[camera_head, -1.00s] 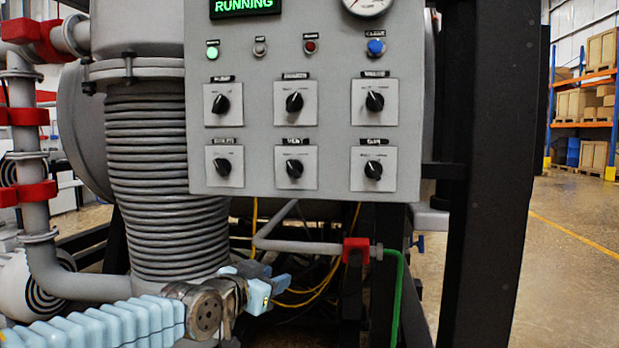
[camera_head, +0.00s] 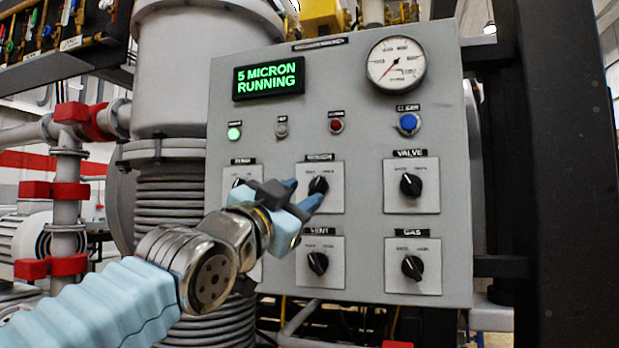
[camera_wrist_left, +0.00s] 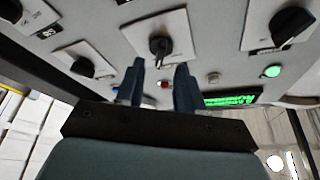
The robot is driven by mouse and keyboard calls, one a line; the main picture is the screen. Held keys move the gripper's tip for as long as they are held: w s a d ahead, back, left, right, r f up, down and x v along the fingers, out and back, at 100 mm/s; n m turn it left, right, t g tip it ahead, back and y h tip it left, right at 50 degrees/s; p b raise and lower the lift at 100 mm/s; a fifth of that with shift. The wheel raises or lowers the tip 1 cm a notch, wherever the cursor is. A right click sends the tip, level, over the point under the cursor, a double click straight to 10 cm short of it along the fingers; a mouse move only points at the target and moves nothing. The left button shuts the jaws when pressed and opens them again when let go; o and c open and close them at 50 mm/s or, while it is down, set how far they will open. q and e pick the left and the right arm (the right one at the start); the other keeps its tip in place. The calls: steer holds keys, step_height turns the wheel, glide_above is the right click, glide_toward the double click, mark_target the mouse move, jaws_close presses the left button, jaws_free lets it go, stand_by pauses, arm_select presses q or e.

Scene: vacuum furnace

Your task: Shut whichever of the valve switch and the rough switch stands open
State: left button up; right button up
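The rough switch (camera_head: 318,187) is a black knob on a white plate in the middle of the panel's upper row. The valve switch (camera_head: 410,186) is a like knob to its right, its pointer tilted up and left. I cannot read the rough knob's pointer surely, as my gripper is close to it. My left gripper (camera_head: 300,194) is open and empty, its blue fingers just in front of the rough switch. In the left wrist view the rough knob (camera_wrist_left: 160,47) shows beyond the gap between the fingers (camera_wrist_left: 159,88), with no clear contact. My right gripper is out of view.
The grey panel (camera_head: 255,128) has a green display (camera_head: 269,79) reading "5 MICRON RUNNING", a gauge (camera_head: 396,64) and a blue button (camera_head: 408,122). The vent (camera_head: 318,263) and gas (camera_head: 412,267) knobs sit below. A dark post (camera_head: 568,170) stands at the right.

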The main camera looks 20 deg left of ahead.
mark_target(314, 188)
arm_select(q)
steer(key=shift+w+r+p, duration=0.3)
steer(key=shift+w+r, duration=0.1)
steer(key=shift+w, duration=0.25)
steer(key=shift+p+x, duration=0.75)
steer(key=shift+x, duration=0.3)
steer(key=shift+d+f, duration=0.15)
steer(key=shift+f, duration=0.05)
steer(key=shift+c, duration=0.3)
jaws_close()
